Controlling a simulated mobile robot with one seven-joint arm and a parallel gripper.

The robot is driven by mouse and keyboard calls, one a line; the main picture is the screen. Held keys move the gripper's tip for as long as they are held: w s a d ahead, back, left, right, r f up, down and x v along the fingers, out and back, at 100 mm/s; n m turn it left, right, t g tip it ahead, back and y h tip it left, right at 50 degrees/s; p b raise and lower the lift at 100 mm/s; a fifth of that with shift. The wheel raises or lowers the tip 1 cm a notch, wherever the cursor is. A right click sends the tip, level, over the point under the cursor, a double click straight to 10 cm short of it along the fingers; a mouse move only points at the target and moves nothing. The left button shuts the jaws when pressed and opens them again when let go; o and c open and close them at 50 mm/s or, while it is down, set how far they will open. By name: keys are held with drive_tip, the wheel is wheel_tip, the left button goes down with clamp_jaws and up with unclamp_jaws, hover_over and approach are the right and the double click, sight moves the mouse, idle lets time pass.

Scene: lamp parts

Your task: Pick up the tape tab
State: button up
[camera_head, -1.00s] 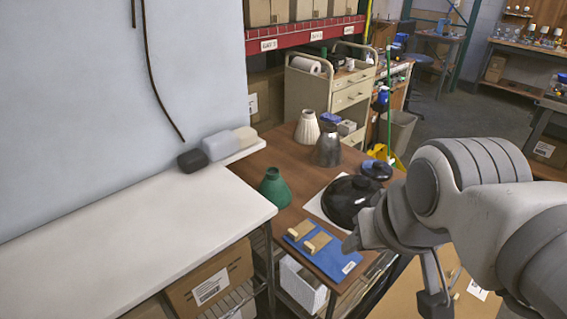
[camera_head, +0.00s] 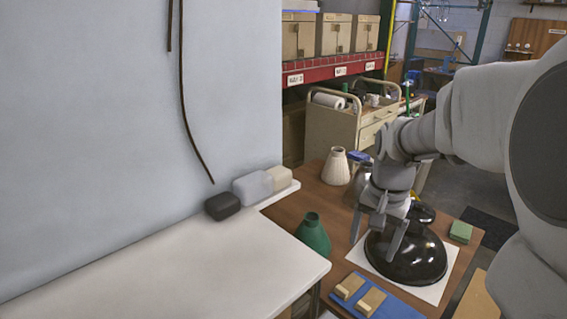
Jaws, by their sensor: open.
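Two tan tabs lie side by side on a blue mat (camera_head: 406,311) at the table's front edge, a left one (camera_head: 349,286) and a right one (camera_head: 371,301); I cannot tell which is the tape tab. Each looks like a small flat block with a paler raised end. My gripper (camera_head: 374,250) points down with its fingers apart and nothing seen between them. It is in front of the black dome shade (camera_head: 418,262) in the picture and above the tabs in the image. It hides part of the dome.
A green cone shade (camera_head: 313,237) stands left of the mat and a cream shade (camera_head: 336,168) behind. The dome rests on a white sheet (camera_head: 437,291). A green block (camera_head: 461,231) lies right. A white counter (camera_head: 190,262) fills the left foreground.

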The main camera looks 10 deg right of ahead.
drive_tip(key=w+d+f+m+g+b, duration=0.1)
drive_tip(key=w+d+f+m, duration=0.25)
drive_tip(key=f, duration=0.45)
drive_tip(key=b, duration=0.3)
hover_over(364, 305)
drive_tip(key=shift+n, duration=0.45)
wheel_tip(364, 305, down, 12)
drive_tip(key=shift+w+d+f, duration=0.1)
wheel_tip(364, 305, down, 5)
drive_tip(key=shift+f+b, duration=0.1)
drive_tip(key=shift+b, duration=0.65)
clamp_jaws()
